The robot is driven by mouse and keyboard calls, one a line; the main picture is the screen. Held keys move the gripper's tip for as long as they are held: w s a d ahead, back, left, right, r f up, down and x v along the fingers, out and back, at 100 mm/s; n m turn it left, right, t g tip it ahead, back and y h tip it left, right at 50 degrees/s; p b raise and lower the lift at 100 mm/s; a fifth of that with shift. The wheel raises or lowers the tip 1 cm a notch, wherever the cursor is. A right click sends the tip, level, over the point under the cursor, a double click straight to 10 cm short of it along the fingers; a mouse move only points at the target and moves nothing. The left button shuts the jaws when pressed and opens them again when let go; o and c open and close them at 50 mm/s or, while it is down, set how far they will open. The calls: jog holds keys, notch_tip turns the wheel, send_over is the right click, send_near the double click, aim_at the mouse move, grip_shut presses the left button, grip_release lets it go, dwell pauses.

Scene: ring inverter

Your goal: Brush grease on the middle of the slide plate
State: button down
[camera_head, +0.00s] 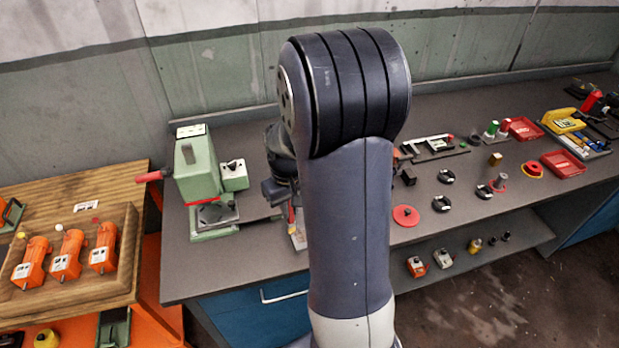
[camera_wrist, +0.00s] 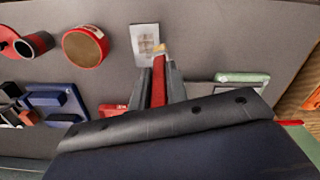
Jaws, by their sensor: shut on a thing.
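My gripper (camera_wrist: 160,72) is shut on the red handle (camera_wrist: 158,88) of a brush, seen in the wrist view. The brush's yellowish tip (camera_wrist: 160,50) points toward a small pale plate (camera_wrist: 147,36), which looks like the slide plate, and overlaps its lower right part. I cannot tell whether the tip touches it. In the head view the plate (camera_head: 299,240) lies near the bench's front edge, partly hidden by my arm. A round red-rimmed tin (camera_wrist: 85,47) with brown contents stands left of the plate in the wrist view.
A green press (camera_head: 197,172) with a red handle stands left of my arm. A dark cup (camera_wrist: 35,45) and blue blocks (camera_wrist: 52,102) are at left in the wrist view. Orange units (camera_head: 68,255) sit on the wooden table. Bench space around the plate is mostly clear.

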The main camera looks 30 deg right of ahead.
aim_at(292, 223)
jog(key=shift+r+p, duration=0.5)
jog(key=shift+r, duration=1.1)
